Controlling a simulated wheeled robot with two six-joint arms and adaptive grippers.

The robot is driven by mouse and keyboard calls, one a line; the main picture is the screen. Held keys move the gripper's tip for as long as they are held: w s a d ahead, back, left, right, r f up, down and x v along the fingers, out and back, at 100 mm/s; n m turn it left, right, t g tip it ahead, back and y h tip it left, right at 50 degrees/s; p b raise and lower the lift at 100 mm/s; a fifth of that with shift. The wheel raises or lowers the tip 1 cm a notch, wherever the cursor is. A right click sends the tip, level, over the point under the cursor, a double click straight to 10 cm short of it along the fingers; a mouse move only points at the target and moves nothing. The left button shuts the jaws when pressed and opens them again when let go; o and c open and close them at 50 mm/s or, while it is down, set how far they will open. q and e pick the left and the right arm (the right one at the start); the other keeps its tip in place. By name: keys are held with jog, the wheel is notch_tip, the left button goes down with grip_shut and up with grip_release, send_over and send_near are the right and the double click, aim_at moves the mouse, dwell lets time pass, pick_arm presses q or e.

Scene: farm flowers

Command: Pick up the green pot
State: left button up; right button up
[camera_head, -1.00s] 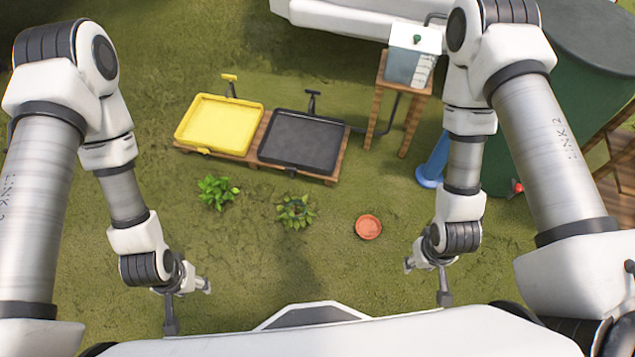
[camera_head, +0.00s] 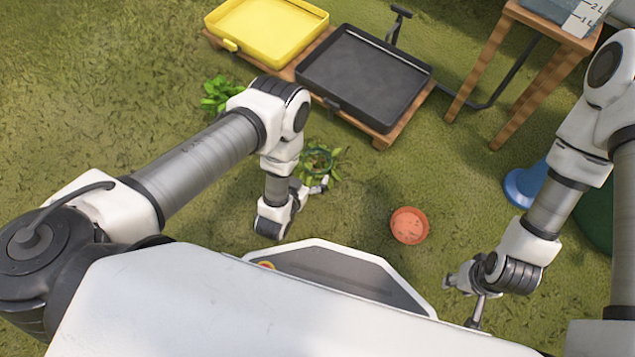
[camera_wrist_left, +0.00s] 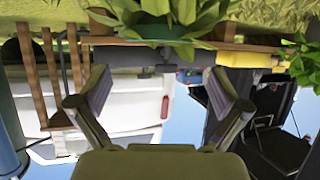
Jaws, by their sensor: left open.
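The green pot (camera_head: 318,160) stands on the grass left of the middle in the head view, with a leafy plant around its dark green rim. My left gripper (camera_head: 321,186) is open and low beside the pot, on its near side. In the upside-down left wrist view, the green pot (camera_wrist_left: 152,27) and its leaves are at the top, beyond the two spread fingers (camera_wrist_left: 160,85), with nothing between them. My right gripper (camera_head: 463,297) is at the lower right, spread open and empty, well away from the pot.
A second leafy plant (camera_head: 217,94) is partly behind my left arm. A yellow tray (camera_head: 268,30) and a black tray (camera_head: 364,77) rest on a wooden pallet behind. An orange pot (camera_head: 409,225) stands on clear grass to the right. A wooden stand (camera_head: 482,66) is at the back right.

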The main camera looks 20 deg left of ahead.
aim_at(317, 161)
pick_arm(q)
jog(key=shift+t, duration=0.3)
jog(key=b+x, duration=0.2)
jog(key=f+b+x, duration=0.1)
jog(key=x, duration=0.2)
jog(key=b+x, duration=0.2)
jog(key=x, duration=0.1)
jog(key=shift+s+f+b, duration=0.1)
jog(key=shift+f+b, duration=0.1)
jog(key=shift+b, duration=0.1)
jog(key=shift+r, duration=0.2)
jog(key=c, duration=1.1)
pick_arm(e)
notch_tip(317, 161, down, 6)
jog(key=shift+w+f, duration=0.15)
jog(key=shift+f, duration=0.05)
